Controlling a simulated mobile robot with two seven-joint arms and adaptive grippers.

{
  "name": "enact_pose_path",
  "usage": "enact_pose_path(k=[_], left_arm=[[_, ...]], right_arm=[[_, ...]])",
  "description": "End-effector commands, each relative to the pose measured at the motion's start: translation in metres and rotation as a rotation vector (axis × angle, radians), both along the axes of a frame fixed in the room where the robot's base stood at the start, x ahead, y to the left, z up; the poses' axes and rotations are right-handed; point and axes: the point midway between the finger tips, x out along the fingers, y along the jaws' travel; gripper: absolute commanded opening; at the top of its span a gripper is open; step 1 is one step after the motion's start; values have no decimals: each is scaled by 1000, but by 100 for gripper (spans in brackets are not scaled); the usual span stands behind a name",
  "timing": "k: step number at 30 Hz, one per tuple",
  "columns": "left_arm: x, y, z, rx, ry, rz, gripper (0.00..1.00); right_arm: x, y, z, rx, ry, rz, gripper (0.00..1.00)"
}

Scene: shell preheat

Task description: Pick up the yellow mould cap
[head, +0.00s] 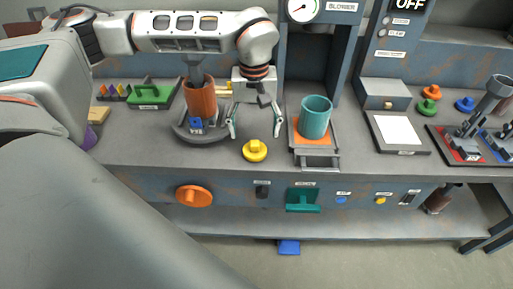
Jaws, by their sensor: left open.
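The yellow mould cap (255,151) is a round disc with a raised grip on top. It sits on the grey bench top near the front edge, in the middle of the head view. My left gripper (255,132) points down over it with its two fingers spread, one to each side and a little behind the cap. The gripper is open and nothing is between its fingers except air above the cap. Whether the fingertips touch the bench cannot be told. My right gripper is not in view.
A brown cylinder (201,98) stands on a round base left of the gripper. A teal cup (316,117) stands on an orange plate to the right.

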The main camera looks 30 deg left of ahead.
Motion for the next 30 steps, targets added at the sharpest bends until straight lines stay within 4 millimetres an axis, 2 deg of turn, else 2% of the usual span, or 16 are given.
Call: enact_pose_path(k=[3,11,18,26,30], left_arm=[[-1,1,-16,1,5,0,69],[2,1,-36,-2,4,0,69],[5,3,-70,-1,5,1,69],[6,3,-73,-3,0,0,69],[6,3,-73,-3,0,0,36]], right_arm=[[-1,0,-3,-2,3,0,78],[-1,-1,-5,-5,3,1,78],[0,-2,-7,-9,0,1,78],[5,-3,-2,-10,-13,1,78],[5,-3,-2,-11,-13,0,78]])
